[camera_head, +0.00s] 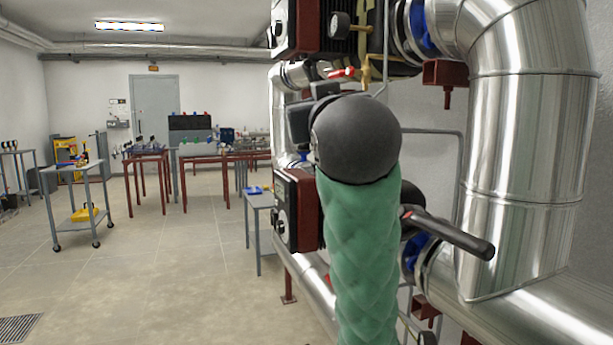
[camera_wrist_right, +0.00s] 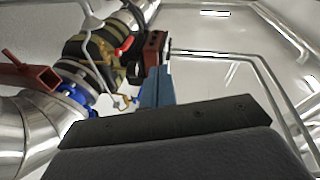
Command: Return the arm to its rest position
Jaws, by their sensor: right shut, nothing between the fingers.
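My right arm (camera_head: 365,250), with a green sleeve and a dark grey round joint, stands upright in the middle of the head view, in front of the pipework. Its gripper is hidden or too unclear there behind the joint. In the right wrist view the dark gripper body fills the bottom, and the narrow blue fingers (camera_wrist_right: 157,88) point up from its middle. They are shut with nothing between them. Beyond the fingers are a red-brown block and a valve. My left gripper is in neither view.
Large silver pipes (camera_head: 530,140) stand close on the right. A black lever handle (camera_head: 450,235) sticks out beside my arm. A red-faced pump unit (camera_head: 298,210) is just left of it. A grey trolley (camera_head: 78,205) stands at far left.

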